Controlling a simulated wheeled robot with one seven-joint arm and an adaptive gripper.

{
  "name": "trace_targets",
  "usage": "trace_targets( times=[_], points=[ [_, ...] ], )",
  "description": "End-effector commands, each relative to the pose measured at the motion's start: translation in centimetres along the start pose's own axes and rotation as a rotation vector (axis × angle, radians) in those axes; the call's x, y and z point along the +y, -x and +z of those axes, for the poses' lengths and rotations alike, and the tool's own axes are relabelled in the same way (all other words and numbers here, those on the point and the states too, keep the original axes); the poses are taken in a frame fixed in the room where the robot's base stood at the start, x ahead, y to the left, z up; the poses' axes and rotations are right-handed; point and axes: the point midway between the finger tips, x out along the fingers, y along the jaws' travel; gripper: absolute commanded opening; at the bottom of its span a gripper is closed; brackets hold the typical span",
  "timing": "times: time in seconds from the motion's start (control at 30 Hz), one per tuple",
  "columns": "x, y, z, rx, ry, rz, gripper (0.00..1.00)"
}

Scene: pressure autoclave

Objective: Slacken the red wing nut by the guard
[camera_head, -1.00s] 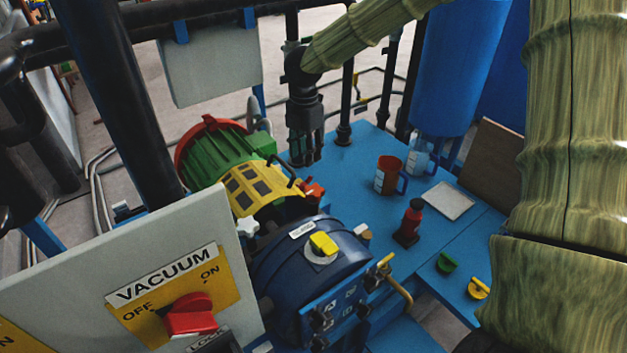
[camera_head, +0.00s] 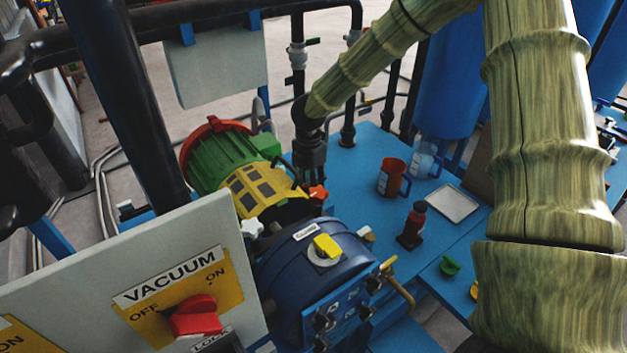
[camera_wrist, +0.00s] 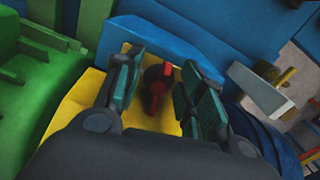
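The red wing nut (camera_head: 318,193) sits at the right end of the yellow guard (camera_head: 256,188), beside the green ribbed motor (camera_head: 222,158). In the wrist view the red wing nut (camera_wrist: 157,88) lies between my two fingers, its wings roughly along the fingers, over the yellow guard (camera_wrist: 82,112). My gripper (camera_wrist: 161,78) is open, with one finger on each side of the nut and visible gaps. In the head view my gripper (camera_head: 313,172) points down just above the nut. Whether the fingertips reach the nut's depth is hard to tell.
A white star knob (camera_head: 252,228) and the blue vessel (camera_head: 310,262) with a yellow knob stand close in front. The vacuum panel (camera_head: 140,280) is at left. A red jug (camera_head: 391,179), a red-and-black bottle (camera_head: 415,222) and a tray (camera_head: 453,203) stand on the blue table.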

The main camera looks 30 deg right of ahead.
Motion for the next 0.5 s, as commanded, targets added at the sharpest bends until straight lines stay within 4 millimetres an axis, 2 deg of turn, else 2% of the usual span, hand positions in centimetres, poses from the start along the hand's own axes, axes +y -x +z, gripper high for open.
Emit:
trace_targets(
  times=[0.17,0.27,0.4,0.5],
  points=[
    [-0.01,0.00,0.02,0.000,0.000,0.000,0.39],
    [-0.03,0.01,0.02,0.000,0.000,0.000,0.25],
    [-0.02,0.02,0.03,0.000,0.000,0.000,0.00],
    [0.01,0.04,0.02,0.000,0.000,0.001,0.00]
  ],
)
